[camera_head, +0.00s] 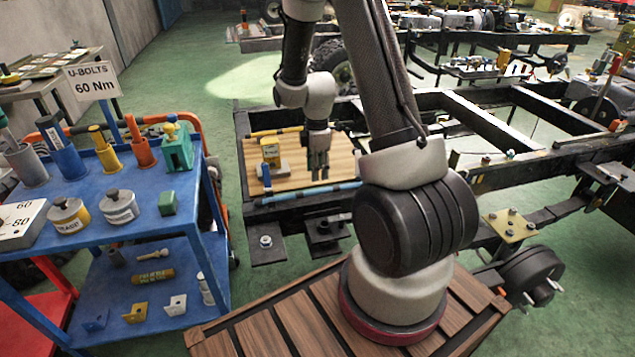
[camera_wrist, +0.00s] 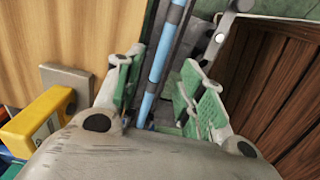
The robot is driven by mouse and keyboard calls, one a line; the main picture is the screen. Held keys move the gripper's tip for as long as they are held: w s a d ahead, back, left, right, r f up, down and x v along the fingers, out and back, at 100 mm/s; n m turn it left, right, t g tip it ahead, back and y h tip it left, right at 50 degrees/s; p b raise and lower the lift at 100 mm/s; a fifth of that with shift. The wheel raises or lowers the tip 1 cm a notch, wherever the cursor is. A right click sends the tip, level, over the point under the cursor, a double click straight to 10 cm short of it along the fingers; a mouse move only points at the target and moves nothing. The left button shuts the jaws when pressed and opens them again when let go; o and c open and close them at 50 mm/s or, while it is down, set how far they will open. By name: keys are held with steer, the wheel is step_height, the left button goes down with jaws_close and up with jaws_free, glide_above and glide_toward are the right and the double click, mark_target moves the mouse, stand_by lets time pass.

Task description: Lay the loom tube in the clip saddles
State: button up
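A long tube with light blue and dark bands (camera_head: 300,194) lies along the near edge of a wooden board. My gripper (camera_head: 318,172) points down over the board, just behind the tube in the head view. In the wrist view the blue-banded tube (camera_wrist: 165,52) runs between the two green-padded fingers of my gripper (camera_wrist: 160,95), with a visible gap to each side. The fingers are apart and do not grip it. I cannot make out the clip saddles for certain. The tube's lower end in the wrist view is hidden by my gripper body.
The wooden board (camera_head: 292,177) carries a yellow device (camera_head: 270,151) with a grey block. A dark chassis frame (camera_head: 512,112) extends to the right. A blue tool cart (camera_head: 100,218) with tins and tools stands at the left. Green floor is open between cart and frame.

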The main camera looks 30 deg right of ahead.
steer(key=s+a+r+m+t, duration=0.1)
steer(key=s+a+r+m, duration=0.2)
steer(key=r, duration=0.8)
steer(key=s+r+m+t, duration=0.1)
steer(key=s+r+m, duration=0.35)
steer(key=r, duration=0.65)
steer(key=s+a+r+m+t, duration=0.1)
steer(key=s+r+m, duration=0.2)
steer(key=s, duration=0.5)
steer(key=s+a+r+m+t, duration=0.1)
steer(key=s+r+m, duration=0.3)
steer(key=s, duration=0.4)
steer(key=shift+s+r, duration=0.15)
steer(key=shift+r, duration=0.1)
steer(key=shift+a, duration=0.1)
